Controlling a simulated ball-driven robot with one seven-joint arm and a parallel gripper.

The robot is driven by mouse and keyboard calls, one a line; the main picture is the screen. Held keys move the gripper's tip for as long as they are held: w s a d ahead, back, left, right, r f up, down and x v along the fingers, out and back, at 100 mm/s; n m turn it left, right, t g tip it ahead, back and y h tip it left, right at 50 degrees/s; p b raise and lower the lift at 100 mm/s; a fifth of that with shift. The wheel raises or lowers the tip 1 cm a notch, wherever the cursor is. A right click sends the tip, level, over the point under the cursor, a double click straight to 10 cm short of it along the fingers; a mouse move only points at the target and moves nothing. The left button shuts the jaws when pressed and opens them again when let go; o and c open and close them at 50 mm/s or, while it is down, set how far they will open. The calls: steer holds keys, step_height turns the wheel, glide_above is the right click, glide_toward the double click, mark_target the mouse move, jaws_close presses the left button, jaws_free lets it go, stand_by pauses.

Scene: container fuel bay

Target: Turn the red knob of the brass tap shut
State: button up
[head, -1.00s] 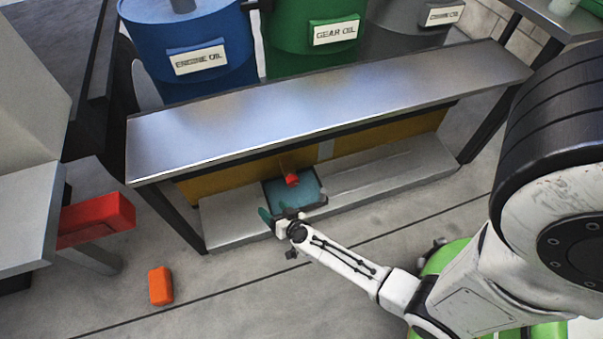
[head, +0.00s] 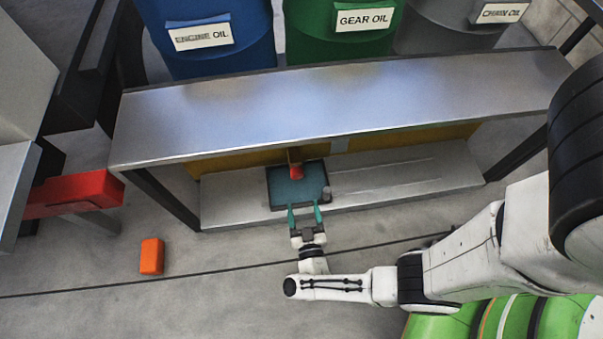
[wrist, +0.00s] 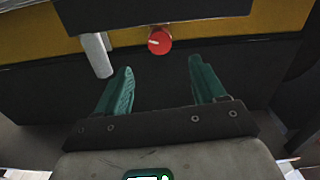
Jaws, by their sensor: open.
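The red knob (head: 296,172) shows in the head view below the front edge of the metal bench, above a blue-grey tray (head: 284,195). A small brown piece just behind the knob may be the brass tap, mostly hidden by the bench top. In the wrist view the round red knob (wrist: 160,41) has a pale line on its face, slanting a little. My gripper (head: 304,207) has its teal fingers spread and empty, pointing at the near edge of the tray. In the wrist view the knob lies beyond and between the fingertips (wrist: 160,64), apart from them.
The metal bench top (head: 330,105) overhangs the lower shelf (head: 400,180). Blue, green and grey drums stand behind. An orange block (head: 152,256) lies on the floor at left, near a red beam end (head: 75,193). A pale cylinder (wrist: 97,55) stands left of the knob.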

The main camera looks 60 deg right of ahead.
mark_target(298, 177)
steer(key=b+x, duration=0.2)
steer(key=x, duration=0.8)
steer(key=shift+w+d, duration=0.2)
steer(key=shift+d, duration=0.05)
